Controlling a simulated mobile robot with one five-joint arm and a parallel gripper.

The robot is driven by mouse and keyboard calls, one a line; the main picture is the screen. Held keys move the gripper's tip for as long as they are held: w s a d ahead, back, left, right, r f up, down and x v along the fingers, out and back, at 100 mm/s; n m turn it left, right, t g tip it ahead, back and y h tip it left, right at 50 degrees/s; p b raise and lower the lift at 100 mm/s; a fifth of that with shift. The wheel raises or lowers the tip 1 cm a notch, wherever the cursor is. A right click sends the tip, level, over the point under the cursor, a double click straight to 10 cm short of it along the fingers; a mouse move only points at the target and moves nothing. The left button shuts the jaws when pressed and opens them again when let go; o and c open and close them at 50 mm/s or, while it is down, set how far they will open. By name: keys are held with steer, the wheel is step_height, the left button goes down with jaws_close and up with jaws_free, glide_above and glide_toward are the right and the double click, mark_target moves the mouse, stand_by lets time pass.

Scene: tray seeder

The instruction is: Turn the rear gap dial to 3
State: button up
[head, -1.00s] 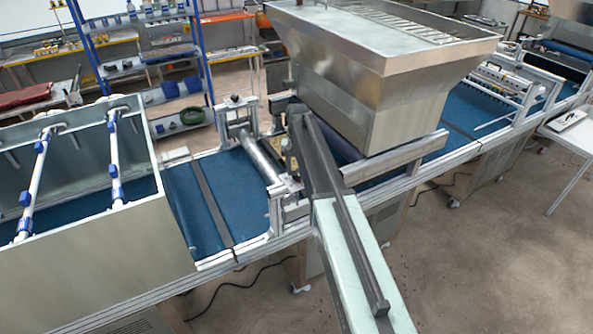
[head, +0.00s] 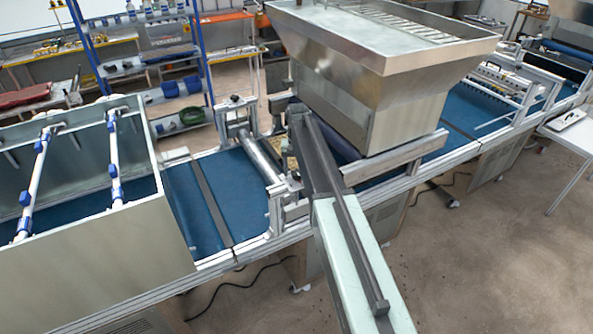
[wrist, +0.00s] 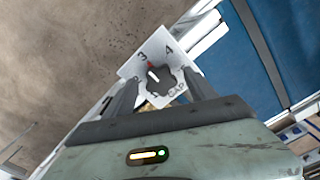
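In the wrist view the gap dial is a dark grey knob (wrist: 160,79) on a white square plate (wrist: 133,68). The plate shows the figures 3 and 4 at its top and the word GAP at lower right. A white line on the knob points up and left, toward a small red mark near the 3. My gripper (wrist: 162,84) is open, with one dark finger on each side of the knob. I cannot tell whether the fingers touch it. In the head view my arm hides the dial and the gripper.
A large metal hopper (head: 375,75) stands right of my arm's far end. A blue conveyor belt (head: 230,180) runs below, with a metal roller (head: 260,157) and posts beside my arm. A grey bin (head: 110,255) stands at left. Open floor (head: 480,260) lies at right.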

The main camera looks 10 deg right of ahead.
mark_target(297, 172)
step_height(297, 172, up, 8)
steer(key=p, duration=0.8)
steer(key=shift+f, duration=0.1)
steer(key=shift+f, duration=0.1)
steer(key=s+f+n+b, duration=0.1)
steer(key=s+f+b, duration=1)
steer(key=s, duration=0.3)
steer(key=s+f+n+b, duration=0.1)
steer(key=s+f+b, duration=1)
steer(key=s, duration=0.2)
steer(key=shift+s+b, duration=0.3)
steer(key=shift+s, duration=0.1)
steer(key=shift+f, duration=0.1)
